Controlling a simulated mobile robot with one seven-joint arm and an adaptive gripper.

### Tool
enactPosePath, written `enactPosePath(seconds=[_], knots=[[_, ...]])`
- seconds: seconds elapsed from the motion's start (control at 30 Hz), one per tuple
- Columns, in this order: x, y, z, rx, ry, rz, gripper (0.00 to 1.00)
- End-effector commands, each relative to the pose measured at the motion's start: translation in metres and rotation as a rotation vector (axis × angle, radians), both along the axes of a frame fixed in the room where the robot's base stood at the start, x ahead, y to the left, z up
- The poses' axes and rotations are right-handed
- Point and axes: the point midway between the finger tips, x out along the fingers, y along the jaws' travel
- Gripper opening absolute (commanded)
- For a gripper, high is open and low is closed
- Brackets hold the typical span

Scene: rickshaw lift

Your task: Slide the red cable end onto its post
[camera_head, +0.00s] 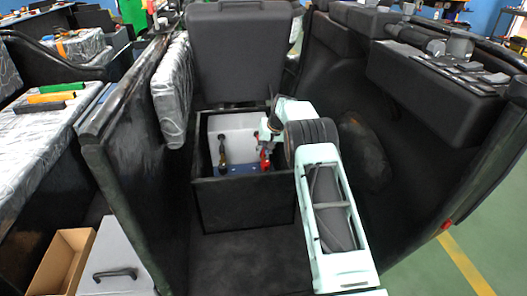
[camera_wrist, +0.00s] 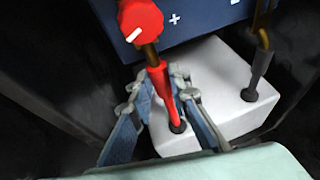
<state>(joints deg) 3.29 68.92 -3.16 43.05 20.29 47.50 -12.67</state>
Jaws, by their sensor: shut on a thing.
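The red cable (camera_wrist: 161,86) rises from a dark grommet on a white block and ends in a brownish metal end (camera_wrist: 150,54). My gripper (camera_wrist: 160,80) is shut on the red sleeve just below that end, one finger on each side. A red round knob (camera_wrist: 140,20) with a white mark sits at the post beside a plus sign on the blue battery (camera_wrist: 198,22). The metal end meets or overlaps the knob's lower edge; the post itself is hidden, so I cannot tell whether the end is around it. In the head view my gripper (camera_head: 268,137) reaches into the dark box.
A black cable (camera_wrist: 261,55) stands at the right, by the minus side. The dark box (camera_head: 245,202) has walls close around the battery and white block (camera_wrist: 215,90). Dark side panels (camera_head: 130,150) flank it. An open cardboard box (camera_head: 62,262) lies at lower left.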

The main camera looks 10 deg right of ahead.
Motion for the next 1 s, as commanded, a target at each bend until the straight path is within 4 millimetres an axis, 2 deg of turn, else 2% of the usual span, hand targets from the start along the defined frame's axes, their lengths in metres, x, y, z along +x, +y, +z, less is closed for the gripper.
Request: enactPosePath(seconds=[0.37, 0.4, 0.57, 0.87, 1.0], knots=[[-0.002, 0.000, -0.001, 0.000, 0.009, 0.002, 0.00], [-0.003, -0.001, -0.002, 0.000, 0.009, 0.002, 0.18], [-0.002, -0.001, -0.001, 0.000, 0.006, 0.001, 0.34], [-0.001, 0.000, 0.001, 0.000, 0.002, 0.000, 0.34], [-0.004, -0.002, 0.010, 0.000, 0.001, 0.000, 0.34]])
